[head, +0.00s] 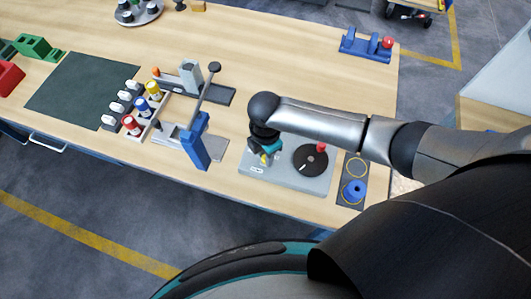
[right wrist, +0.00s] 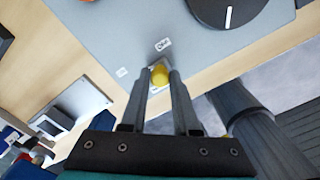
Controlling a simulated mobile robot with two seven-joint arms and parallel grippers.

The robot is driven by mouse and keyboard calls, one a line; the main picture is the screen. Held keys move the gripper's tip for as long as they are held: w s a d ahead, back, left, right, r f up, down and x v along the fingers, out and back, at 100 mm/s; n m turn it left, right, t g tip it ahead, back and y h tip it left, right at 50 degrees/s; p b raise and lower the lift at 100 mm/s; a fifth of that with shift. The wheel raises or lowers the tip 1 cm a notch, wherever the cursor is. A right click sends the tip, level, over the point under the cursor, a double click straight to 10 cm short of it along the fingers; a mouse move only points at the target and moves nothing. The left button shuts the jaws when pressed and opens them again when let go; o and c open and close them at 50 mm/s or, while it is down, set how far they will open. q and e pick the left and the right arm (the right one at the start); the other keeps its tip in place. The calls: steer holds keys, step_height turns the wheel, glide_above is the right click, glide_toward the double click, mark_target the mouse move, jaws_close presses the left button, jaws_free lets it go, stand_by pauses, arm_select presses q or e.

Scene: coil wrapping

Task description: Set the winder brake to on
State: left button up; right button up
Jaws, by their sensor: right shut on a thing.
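The winder is a grey plate (head: 290,183) with a black disc (head: 311,160) and a red knob (head: 321,147). The yellow brake handle (right wrist: 159,75) is at the end of the plate away from the disc. My right gripper (right wrist: 158,78) is shut on the brake handle, with a finger on each side of it. In the head view my right arm and gripper (head: 265,153) cover much of the handle. Two small white labels (right wrist: 162,44) lie by it on the plate; their words are too small to read surely. My left gripper is not in view.
Left of the winder stands a blue post (head: 196,143) with a tilted grey arm. Red, blue and yellow spools (head: 153,90) stand beyond it. A dark pad with a blue ring (head: 355,190) lies right of the winder, near the table's front edge.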

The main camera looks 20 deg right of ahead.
jaws_close()
stand_by(0.8)
steer(key=shift+w+a+b, duration=0.2)
steer(key=shift+w+a, duration=0.3)
steer(key=shift+a, duration=0.25)
steer(key=shift+w+a+b, duration=0.15)
steer(key=shift+w+a, duration=0.3)
steer(key=shift+a, duration=0.3)
steer(key=o, duration=0.7)
jaws_free()
steer(key=shift+w+a, duration=0.1)
steer(key=shift+o, duration=0.2)
